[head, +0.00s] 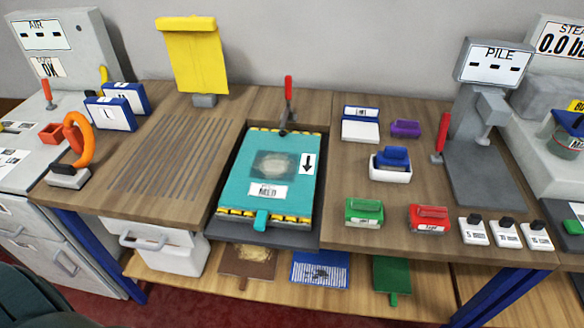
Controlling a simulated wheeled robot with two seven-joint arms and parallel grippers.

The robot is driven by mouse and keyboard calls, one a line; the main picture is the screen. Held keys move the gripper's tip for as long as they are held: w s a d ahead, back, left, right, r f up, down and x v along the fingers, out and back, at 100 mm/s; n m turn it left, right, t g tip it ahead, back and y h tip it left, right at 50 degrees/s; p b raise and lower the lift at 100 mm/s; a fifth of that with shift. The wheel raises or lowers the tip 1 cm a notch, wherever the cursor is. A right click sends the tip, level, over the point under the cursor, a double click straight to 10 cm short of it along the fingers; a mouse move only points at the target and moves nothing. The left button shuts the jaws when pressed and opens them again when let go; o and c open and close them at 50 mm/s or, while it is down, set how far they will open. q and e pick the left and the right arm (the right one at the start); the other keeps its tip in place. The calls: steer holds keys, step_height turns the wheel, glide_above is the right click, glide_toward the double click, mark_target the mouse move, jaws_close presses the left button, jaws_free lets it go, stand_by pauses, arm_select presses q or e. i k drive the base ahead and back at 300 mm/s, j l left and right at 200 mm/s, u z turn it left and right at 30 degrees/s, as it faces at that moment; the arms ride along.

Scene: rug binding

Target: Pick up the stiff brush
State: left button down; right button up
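A green block-shaped brush (364,211) and a red one (429,217) lie side by side near the front of the right worktop. Each has a small white label, too small to read with certainty, so I cannot tell which is the stiff brush. A blue-topped block (391,157) sits in a white holder behind them, and a purple block (405,128) lies further back. Neither of my grippers is in view, and nothing touches the brushes.
A teal mat (243,182) lies clamped in a dark tray left of the brushes. Three white weights (506,234) stand right of the red brush. The grey PILE stand (487,172) rises behind them. The slotted left worktop (175,155) is mostly clear.

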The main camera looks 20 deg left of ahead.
mark_target(422, 220)
steer(key=l+u, duration=0.2)
steer(key=l, duration=0.25)
steer(key=k+l+u, duration=0.15)
steer(key=l, duration=0.3)
steer(key=k+l+u, duration=0.2)
steer(key=l, duration=0.25)
steer(key=l+u, duration=0.15)
steer(key=l, duration=0.3)
steer(key=k+l+u, duration=0.2)
steer(key=l, duration=0.2)
steer(key=k+l+u, duration=0.2)
steer(key=l, duration=0.15)
